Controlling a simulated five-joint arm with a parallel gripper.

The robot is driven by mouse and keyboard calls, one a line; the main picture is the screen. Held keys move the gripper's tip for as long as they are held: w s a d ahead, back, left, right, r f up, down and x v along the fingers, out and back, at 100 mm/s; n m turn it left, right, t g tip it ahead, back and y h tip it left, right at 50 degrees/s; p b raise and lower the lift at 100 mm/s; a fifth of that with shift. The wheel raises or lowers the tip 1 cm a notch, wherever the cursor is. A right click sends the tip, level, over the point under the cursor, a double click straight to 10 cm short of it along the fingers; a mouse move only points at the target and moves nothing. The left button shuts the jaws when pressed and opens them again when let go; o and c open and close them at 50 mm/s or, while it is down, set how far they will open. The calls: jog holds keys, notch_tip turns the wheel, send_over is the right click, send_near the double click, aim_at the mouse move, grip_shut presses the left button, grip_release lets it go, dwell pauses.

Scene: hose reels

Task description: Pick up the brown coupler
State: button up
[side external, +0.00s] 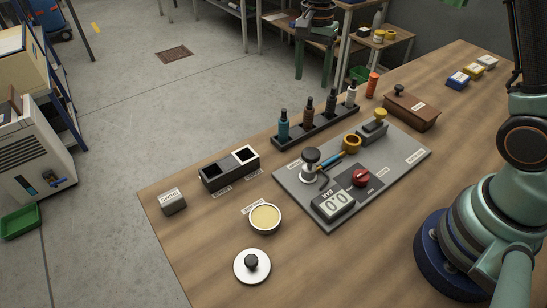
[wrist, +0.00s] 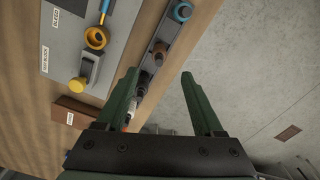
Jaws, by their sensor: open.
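The brown coupler (side external: 307,112) stands upright with a dark top in a long black rack (side external: 318,130), between a teal coupler (side external: 283,127) and a black one (side external: 331,101). In the wrist view the brown coupler (wrist: 160,50) shows beyond my gripper's tips, roughly between them in the picture and not touched. My gripper (wrist: 160,74) is open and empty, with its two green fingers wide apart.
A white coupler (side external: 351,91) fills the rack's far end. A grey panel (side external: 289,182) with a gauge, red knob and hose fitting lies in front of the rack.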

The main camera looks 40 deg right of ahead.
aim_at(309, 108)
notch_tip(309, 108, down, 12)
jog(key=shift+d+r, duration=0.1)
jog(key=shift+r, duration=0.15)
grip_shut()
dwell(0.4)
